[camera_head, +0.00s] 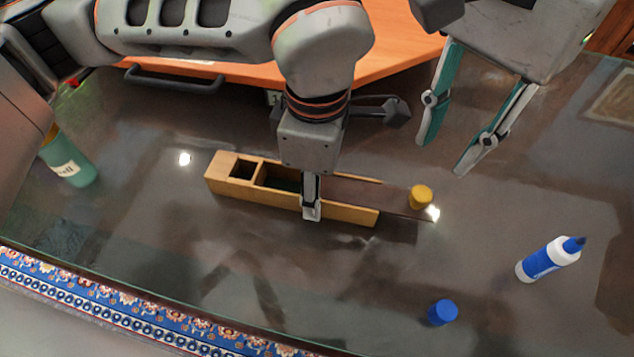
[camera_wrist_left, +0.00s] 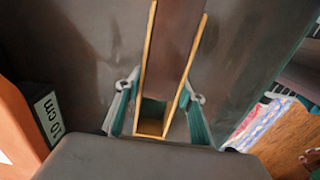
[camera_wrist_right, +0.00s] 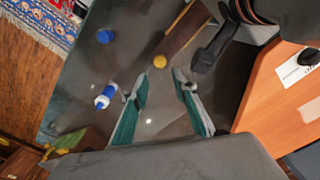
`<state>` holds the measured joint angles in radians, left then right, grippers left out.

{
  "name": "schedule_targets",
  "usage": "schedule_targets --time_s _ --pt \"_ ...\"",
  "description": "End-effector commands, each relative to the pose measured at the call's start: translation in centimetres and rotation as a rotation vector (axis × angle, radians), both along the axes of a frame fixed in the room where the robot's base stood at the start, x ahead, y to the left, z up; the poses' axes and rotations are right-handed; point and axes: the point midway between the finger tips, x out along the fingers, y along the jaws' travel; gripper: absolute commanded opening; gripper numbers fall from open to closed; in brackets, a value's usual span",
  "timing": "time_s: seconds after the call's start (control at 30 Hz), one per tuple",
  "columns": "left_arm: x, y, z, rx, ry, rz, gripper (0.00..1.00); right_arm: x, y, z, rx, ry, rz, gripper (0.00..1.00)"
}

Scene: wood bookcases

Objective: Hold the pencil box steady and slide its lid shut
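The pencil box (camera_head: 350,214) is a long light-wood box on the dark table. Its compartments at the left end are uncovered. The dark brown lid (camera_head: 372,192) lies between the side walls and sticks out past the box's right end. A yellow knob (camera_head: 420,196) stands near its outer end; it also shows in the right wrist view (camera_wrist_right: 159,61). My left gripper (camera_head: 311,208) straddles the box's middle from above, its fingers against the long walls (camera_wrist_left: 148,60). The far finger is hidden in the head view. My right gripper (camera_head: 441,157) is open and empty, above and right of the knob.
A blue-and-white bottle (camera_head: 548,260) lies at the right and a blue cylinder (camera_head: 442,312) is at the front. A green bottle (camera_head: 68,162) is at the far left. An orange desk (camera_head: 395,45) with a dark handle stands behind.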

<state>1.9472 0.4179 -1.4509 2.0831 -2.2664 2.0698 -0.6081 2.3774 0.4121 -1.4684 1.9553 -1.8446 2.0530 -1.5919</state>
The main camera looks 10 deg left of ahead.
Motion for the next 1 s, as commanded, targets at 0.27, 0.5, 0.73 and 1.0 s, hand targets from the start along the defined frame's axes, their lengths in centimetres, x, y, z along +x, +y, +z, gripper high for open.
schedule_targets --time_s 0.27,0.5,0.73,1.0 --pt "0.0 0.0 0.0 0.0 0.001 0.0 0.09 0.0 0.0 0.0 0.0 0.0 0.0 0.0" --pt "0.0 0.0 0.0 0.0 0.001 0.0 0.09 0.1 -0.5 0.1 0.028 0.015 -0.036 0.0" --pt "0.0 0.0 0.0 0.0 0.001 0.0 0.09 1.0 -4.0 0.1 0.175 0.1 -0.277 0.0" --pt "0.0 0.0 0.0 0.0 0.001 0.0 0.09 2.0 -9.4 -0.1 0.301 0.183 -0.598 0.0"
